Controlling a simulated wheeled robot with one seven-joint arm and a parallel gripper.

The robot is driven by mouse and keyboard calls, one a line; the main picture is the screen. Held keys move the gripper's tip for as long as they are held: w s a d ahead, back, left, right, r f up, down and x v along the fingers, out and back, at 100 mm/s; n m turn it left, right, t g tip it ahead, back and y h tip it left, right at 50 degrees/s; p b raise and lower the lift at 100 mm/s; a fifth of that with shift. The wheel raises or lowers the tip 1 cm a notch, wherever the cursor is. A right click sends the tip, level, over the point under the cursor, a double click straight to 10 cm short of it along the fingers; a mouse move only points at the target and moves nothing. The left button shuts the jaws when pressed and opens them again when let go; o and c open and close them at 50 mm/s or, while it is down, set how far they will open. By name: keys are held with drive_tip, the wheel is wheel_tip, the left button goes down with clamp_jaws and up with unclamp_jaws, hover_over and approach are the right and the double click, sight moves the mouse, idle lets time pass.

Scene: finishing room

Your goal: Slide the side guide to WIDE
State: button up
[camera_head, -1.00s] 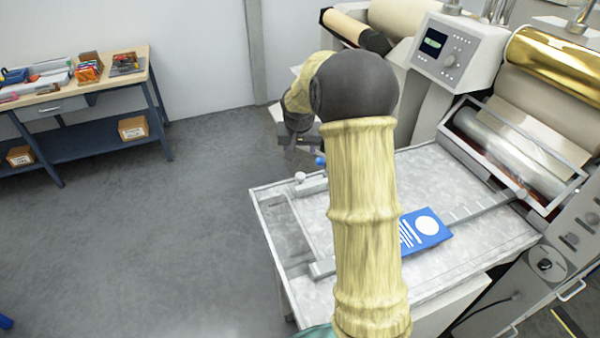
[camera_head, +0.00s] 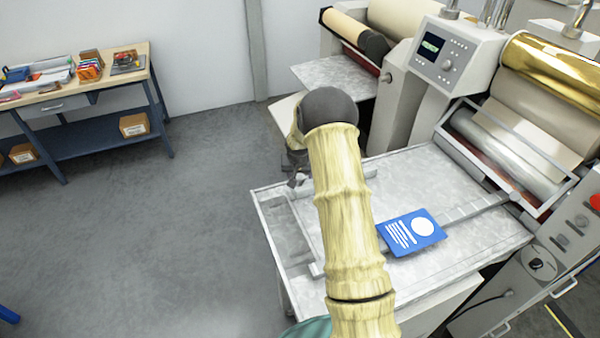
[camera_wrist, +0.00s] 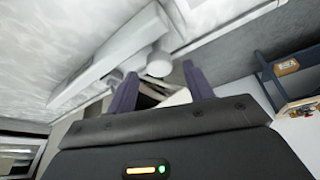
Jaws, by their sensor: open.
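The side guide (camera_head: 358,178) is a pale grey bar lying across the far part of the feed table (camera_head: 425,170); my arm hides part of it. In the wrist view the guide (camera_wrist: 100,75) runs diagonally and has a round pale knob (camera_wrist: 159,64) at its end. My gripper (camera_wrist: 160,80) is open, with its two dark fingertips on either side of the knob in that view. I cannot tell whether they touch it. In the head view my gripper (camera_head: 297,178) is at the table's left edge, partly behind my arm. No WIDE mark is readable.
A blue printed card (camera_head: 411,232) lies on the table by a grey bar with marks (camera_head: 470,210). The laminator's rollers (camera_head: 515,150) and control panel (camera_head: 441,50) stand at the right. A workbench (camera_head: 100,80) is far left; the floor between is clear.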

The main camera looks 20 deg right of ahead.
drive_tip(key=shift+x, duration=0.85)
drive_tip(key=shift+c, duration=0.4)
clamp_jaws()
drive_tip(key=shift+s, duration=0.15)
